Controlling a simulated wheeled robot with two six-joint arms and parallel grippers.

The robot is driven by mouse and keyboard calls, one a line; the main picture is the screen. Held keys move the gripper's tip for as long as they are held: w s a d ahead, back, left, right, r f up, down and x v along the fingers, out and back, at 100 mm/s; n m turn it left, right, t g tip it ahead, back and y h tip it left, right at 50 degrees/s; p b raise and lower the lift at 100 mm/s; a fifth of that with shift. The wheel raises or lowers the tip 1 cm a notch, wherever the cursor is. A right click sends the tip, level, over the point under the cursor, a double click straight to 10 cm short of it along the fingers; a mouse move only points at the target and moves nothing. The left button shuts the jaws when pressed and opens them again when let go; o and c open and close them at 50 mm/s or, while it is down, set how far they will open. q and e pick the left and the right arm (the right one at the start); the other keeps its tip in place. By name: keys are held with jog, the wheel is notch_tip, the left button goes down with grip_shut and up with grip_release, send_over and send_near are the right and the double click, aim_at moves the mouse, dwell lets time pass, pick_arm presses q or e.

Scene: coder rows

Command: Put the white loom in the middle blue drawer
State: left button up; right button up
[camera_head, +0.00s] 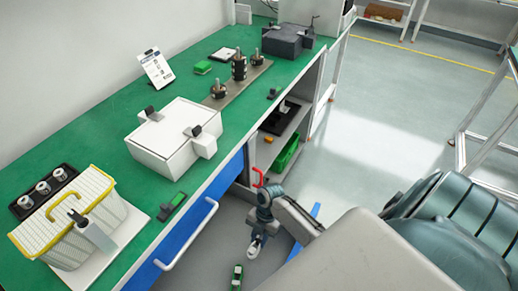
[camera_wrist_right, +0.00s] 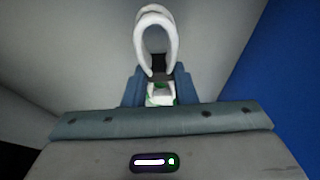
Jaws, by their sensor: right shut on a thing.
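My right gripper (camera_head: 257,236) reaches down beside the bench front. In the right wrist view the gripper (camera_wrist_right: 159,84) is shut on the white loom (camera_wrist_right: 140,42), a rounded white loop standing out beyond the fingers. In the head view only a small pale part of the loom (camera_head: 254,250) shows at the gripper's tip. A blue drawer front (camera_head: 185,222) with a white handle is in the bench face. A blue strip (camera_head: 316,210) beyond my right arm looks like the front edge of a pulled-out drawer, largely hidden. A blue panel (camera_wrist_right: 285,90) fills the right of the wrist view. My left gripper is out of view.
The green bench top (camera_head: 100,118) carries a white box (camera_head: 172,140), a yellow-rimmed basket (camera_head: 75,215) and a dark box (camera_head: 287,40). A red hook (camera_head: 259,178) is close to my right arm. A green-and-white piece (camera_head: 237,277) lies low below the gripper.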

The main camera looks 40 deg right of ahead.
aim_at(259, 243)
jog(key=shift+f, duration=1.8)
jog(key=shift+f, duration=0.1)
jog(key=o, duration=1)
jog(key=v, duration=1.2)
jog(key=shift+b, duration=0.35)
jog(key=shift+a, duration=0.1)
